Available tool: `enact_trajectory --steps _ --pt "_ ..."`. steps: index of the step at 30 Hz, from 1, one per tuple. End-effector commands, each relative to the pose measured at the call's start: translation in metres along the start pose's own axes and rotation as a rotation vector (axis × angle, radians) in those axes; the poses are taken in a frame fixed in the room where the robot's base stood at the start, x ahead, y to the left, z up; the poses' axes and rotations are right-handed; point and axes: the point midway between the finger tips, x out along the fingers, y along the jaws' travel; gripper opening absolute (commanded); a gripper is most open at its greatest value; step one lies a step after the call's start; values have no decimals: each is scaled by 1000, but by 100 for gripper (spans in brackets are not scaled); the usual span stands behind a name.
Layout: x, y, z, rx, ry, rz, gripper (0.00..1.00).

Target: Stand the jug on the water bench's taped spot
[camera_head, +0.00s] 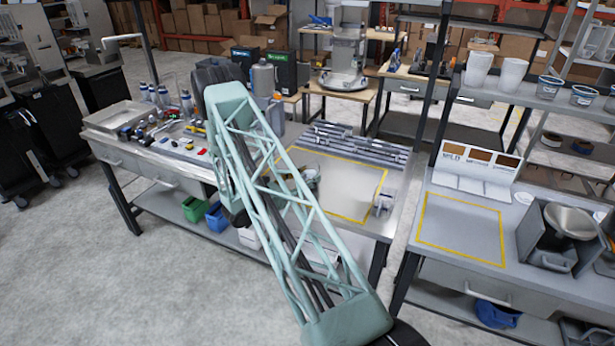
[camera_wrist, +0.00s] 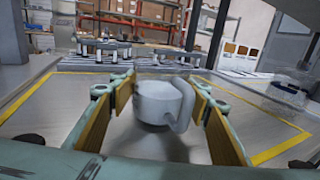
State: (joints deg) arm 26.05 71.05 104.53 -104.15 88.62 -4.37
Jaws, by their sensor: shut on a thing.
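The jug (camera_wrist: 155,103) is a pale, translucent vessel with a loop handle on its right side in the wrist view. My gripper (camera_wrist: 160,88) is shut around it, one yellow-padded finger on each side. The jug looks upright over a grey bench inside a yellow taped outline (camera_wrist: 53,73). I cannot tell whether its base touches the bench. In the head view the middle bench's taped spot (camera_head: 378,186) is partly covered by my arm. My gripper (camera_head: 306,178) is mostly hidden behind the arm's truss there, and the jug is not clear.
Metal rails (camera_head: 358,142) lie along the taped spot's back edge, and a small metal fitting (camera_head: 383,204) stands at its right corner. The right bench has another taped outline (camera_head: 460,230) and a dark-framed bowl unit (camera_head: 570,225). A cluttered bench (camera_head: 165,160) stands left.

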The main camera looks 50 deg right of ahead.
Motion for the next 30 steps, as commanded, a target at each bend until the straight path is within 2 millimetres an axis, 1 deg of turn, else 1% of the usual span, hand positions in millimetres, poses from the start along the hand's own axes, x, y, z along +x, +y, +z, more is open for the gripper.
enact_trajectory --steps 16,17,20,21,30 --pt "0 0 -5 0 0 0 27" --pt "0 0 -5 0 0 0 47" --pt "0 0 -4 0 0 0 56" --pt "0 0 -4 0 0 0 58" --pt "0 0 -4 0 0 0 58"
